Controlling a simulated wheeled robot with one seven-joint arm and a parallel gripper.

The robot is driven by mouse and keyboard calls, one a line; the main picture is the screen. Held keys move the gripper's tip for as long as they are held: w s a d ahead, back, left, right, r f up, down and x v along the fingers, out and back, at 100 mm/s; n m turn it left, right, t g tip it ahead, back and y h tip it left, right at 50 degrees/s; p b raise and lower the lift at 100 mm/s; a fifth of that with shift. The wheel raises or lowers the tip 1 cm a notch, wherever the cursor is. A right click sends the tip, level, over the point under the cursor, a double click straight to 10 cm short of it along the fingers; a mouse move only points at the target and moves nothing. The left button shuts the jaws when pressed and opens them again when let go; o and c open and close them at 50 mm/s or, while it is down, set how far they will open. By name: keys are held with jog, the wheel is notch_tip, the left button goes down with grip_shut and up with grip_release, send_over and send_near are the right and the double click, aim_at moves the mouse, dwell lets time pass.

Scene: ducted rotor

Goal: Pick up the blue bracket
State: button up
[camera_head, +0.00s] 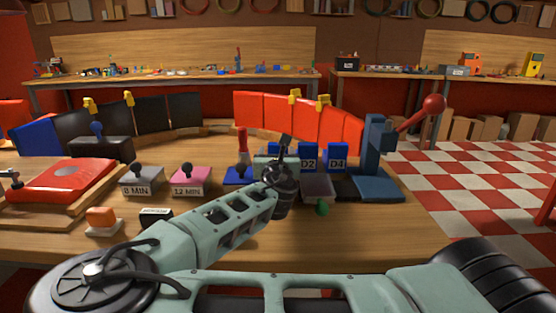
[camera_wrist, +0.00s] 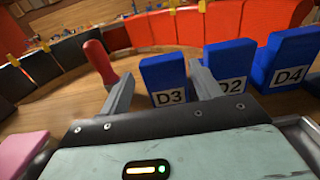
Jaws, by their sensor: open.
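Three blue brackets with white labels stand upright in a row on the wooden bench. The D3 bracket (camera_wrist: 163,72) shows between my open fingers in the wrist view. The D2 bracket (camera_wrist: 229,60) is just right of it, partly behind the right finger. The D4 bracket (camera_wrist: 287,55) is farther right. In the head view, D2 (camera_head: 308,155) and D4 (camera_head: 337,155) show clearly, while D3 is mostly hidden behind my arm's end. My gripper (camera_wrist: 160,71) is open and empty. I cannot tell whether its fingertips reach around D3 or stop in front of it.
A red handle (camera_wrist: 99,61) stands close left of my left finger. Red panels (camera_head: 297,117) curve behind the brackets. A blue lever press (camera_head: 374,150) with a red ball knob stands to the right. Labelled lever boxes (camera_head: 191,181) stand to the left.

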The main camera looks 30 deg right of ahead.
aim_at(278, 149)
jog(key=shift+x, duration=2.4)
jog(key=shift+s+d, duration=0.1)
jog(key=c, duration=0.8)
jog(key=shift+o, duration=0.2)
